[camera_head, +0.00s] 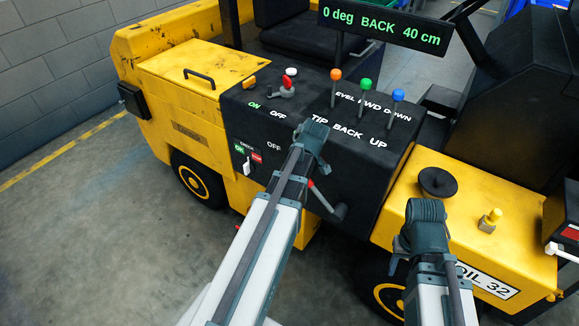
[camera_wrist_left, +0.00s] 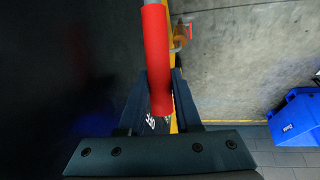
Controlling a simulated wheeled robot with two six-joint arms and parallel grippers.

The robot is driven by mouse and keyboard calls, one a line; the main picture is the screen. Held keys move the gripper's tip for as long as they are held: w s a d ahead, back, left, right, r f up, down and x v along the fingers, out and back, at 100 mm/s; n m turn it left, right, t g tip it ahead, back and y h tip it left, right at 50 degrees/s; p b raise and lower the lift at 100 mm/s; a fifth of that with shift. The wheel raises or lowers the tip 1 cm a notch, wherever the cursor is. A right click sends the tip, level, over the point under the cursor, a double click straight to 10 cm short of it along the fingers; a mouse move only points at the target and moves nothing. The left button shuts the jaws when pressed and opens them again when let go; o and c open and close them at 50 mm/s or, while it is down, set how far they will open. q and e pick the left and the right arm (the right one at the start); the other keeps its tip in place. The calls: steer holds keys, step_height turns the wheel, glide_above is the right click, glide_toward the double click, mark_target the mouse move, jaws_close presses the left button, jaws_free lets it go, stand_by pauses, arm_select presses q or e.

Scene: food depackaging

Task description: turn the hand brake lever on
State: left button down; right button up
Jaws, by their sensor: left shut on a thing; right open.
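The red hand brake lever (camera_head: 318,194) sits on the dark side panel of the yellow vehicle, partly hidden behind my left arm. Its dark pivot end shows at its lower right. In the left wrist view its red grip (camera_wrist_left: 156,45) runs down between the fingers of my left gripper (camera_wrist_left: 160,95), which is shut on it.
Orange, green and blue knobbed levers (camera_head: 366,85) stand on the black console, beside a red switch (camera_head: 286,84). A display (camera_head: 384,30) reads 0 deg BACK 40 cm. A black cap (camera_head: 437,183) and yellow knob (camera_head: 490,220) rise near my right arm. Floor at left is clear.

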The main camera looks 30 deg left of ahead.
mark_target(312, 182)
arm_select(q)
steer(key=d+r+y, duration=0.1)
steer(key=d, duration=0.1)
steer(key=d+r+y, duration=0.1)
steer(key=d+r, duration=0.1)
steer(key=shift+s+r+p, duration=0.15)
steer(key=shift+p, duration=0.15)
steer(key=shift+d+r+t+y, duration=0.3)
steer(key=shift+d+r+y, duration=0.35)
steer(key=shift+d+y, duration=0.2)
steer(key=c, duration=1.1)
jaws_free()
steer(key=o, duration=0.5)
steer(key=shift+d, duration=0.15)
